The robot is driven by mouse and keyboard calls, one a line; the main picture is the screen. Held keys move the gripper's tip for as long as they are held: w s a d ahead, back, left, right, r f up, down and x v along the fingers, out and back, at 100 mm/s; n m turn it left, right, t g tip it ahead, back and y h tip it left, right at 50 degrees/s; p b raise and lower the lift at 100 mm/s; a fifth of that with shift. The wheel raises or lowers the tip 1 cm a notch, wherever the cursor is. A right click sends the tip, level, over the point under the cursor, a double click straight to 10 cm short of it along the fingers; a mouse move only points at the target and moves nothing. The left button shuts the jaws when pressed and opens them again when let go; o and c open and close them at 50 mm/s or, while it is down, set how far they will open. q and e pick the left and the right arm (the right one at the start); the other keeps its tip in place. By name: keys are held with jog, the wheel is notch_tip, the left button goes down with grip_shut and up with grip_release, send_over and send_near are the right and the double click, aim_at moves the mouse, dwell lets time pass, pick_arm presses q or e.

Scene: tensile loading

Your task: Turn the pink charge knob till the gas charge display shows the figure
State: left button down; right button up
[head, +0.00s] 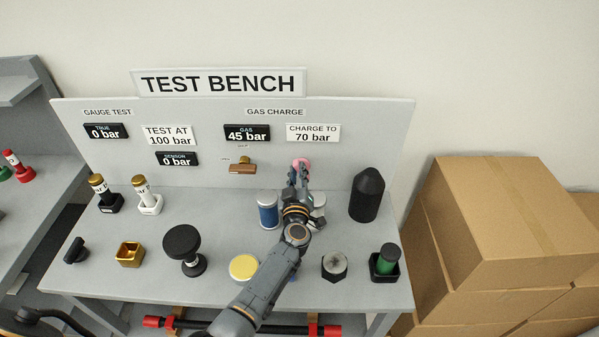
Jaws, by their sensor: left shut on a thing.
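The pink charge knob (301,162) is on the upright grey panel, below the charge sign, and its lower part is hidden by my gripper. My left gripper (299,171) is at the knob, with its fingers shut on it. The gas charge display (247,133) reads 45 bar. The white sign (313,132) beside it reads "charge to 70 bar".
A blue cylinder (268,210) stands close left of my gripper, and a dark pointed cylinder (367,194) stands to its right. A brass lever (242,168) is on the panel. Several small parts stand along the bench front. Cardboard boxes (505,225) are stacked at right.

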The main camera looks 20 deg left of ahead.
pick_arm(q)
jog(key=n, duration=0.2)
jog(key=n+b, duration=0.1)
jog(key=n, duration=0.2)
jog(key=shift+s+a+f+n, duration=0.1)
jog(key=shift+a+f+n, duration=0.2)
jog(key=shift+a+f, duration=0.05)
dwell(0.5)
jog(key=c, duration=1.3)
grip_release()
